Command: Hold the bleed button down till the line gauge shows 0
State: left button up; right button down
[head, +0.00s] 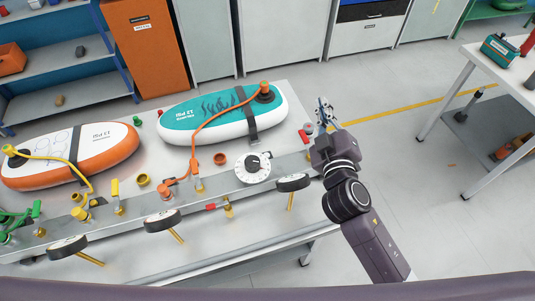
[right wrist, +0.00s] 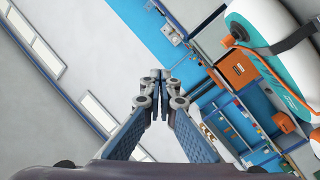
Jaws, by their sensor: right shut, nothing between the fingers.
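My right gripper (head: 323,106) is past the right end of the bench, above the floor, its fingers pointing away. In the right wrist view its fingertips (right wrist: 161,76) are together with nothing between them. A small red part (head: 303,137) and a round grey-and-red button-like part (head: 308,127) sit at the bench's right end, just left of the gripper and apart from it; I cannot tell for sure which is the bleed button. Gauges stand along the front rail: right (head: 293,182), middle (head: 162,220) and left (head: 67,246). Their readings are not legible. My left gripper is out of view.
A teal board (head: 222,112) with an orange hose and an orange-white board (head: 68,155) lie on the bench (head: 285,100). A white dial with a black knob (head: 253,167) and several valves line the rail. Another table (head: 480,58) stands at right; floor between is clear.

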jog(key=w+a+r+n+t+y, duration=0.2)
jog(key=a+r+n+y, duration=0.3)
jog(key=a+r, duration=0.15)
jog(key=s+a+f+n+g+y, duration=0.1)
jog(key=s+a+n+g+y, duration=0.1)
jog(key=a+n+g+y, duration=0.95)
jog(key=a+f+n+g+h, duration=0.25)
jog(key=f+n+h, duration=0.25)
jog(key=f+n, duration=0.5)
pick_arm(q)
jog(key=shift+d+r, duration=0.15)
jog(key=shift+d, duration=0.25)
pick_arm(e)
jog(key=w+d+f+n+h, duration=0.2)
jog(key=w+d+f+h, duration=0.1)
jog(key=d+f, duration=0.4)
jog(key=shift+d+f+h, duration=0.15)
jog(key=shift+f+h, duration=0.25)
jog(key=shift+h, duration=0.45)
jog(key=shift+f, duration=0.15)
